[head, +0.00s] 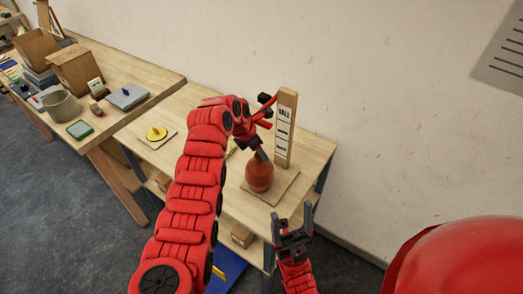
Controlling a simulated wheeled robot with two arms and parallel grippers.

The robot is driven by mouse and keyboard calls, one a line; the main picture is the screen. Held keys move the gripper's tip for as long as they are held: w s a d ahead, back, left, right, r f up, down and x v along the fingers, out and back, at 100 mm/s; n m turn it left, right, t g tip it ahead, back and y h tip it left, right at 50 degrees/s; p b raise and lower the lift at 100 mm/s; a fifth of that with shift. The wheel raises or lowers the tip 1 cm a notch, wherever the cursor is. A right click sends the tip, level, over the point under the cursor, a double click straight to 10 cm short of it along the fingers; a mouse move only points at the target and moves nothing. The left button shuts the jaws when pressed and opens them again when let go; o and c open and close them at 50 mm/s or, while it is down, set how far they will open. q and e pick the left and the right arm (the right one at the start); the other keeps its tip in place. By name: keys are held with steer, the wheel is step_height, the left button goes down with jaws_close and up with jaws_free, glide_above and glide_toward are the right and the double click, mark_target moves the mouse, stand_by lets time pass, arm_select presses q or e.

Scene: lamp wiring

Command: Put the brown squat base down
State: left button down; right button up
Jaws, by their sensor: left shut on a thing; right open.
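The brown squat base (260,176) is upright at or just above a thin square tan board (284,187) on the wooden workbench. Whether its underside touches the board cannot be told. My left gripper (260,154) comes down on it from above and is shut at its narrow top, with the fingertips partly hidden. My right gripper (294,216) is open and empty, in front of the bench's near edge, apart from the base.
A wooden post with black marks (285,130) stands right behind the base. A yellow piece (156,133) lies on a small board at the bench's left. A second table (130,72) holds boxes, a grey pot (62,106) and books. The bench's right end is clear.

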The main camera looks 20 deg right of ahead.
arm_select(q)
steer(key=shift+w+d+f, duration=0.1)
steer(key=shift+d+f, duration=0.1)
steer(key=shift+d, duration=0.05)
steer(key=shift+c, duration=2.2)
jaws_free()
steer(key=shift+f, duration=0.1)
steer(key=shift+a, duration=0.1)
steer(key=v, duration=1.2)
steer(key=shift+b, duration=0.45)
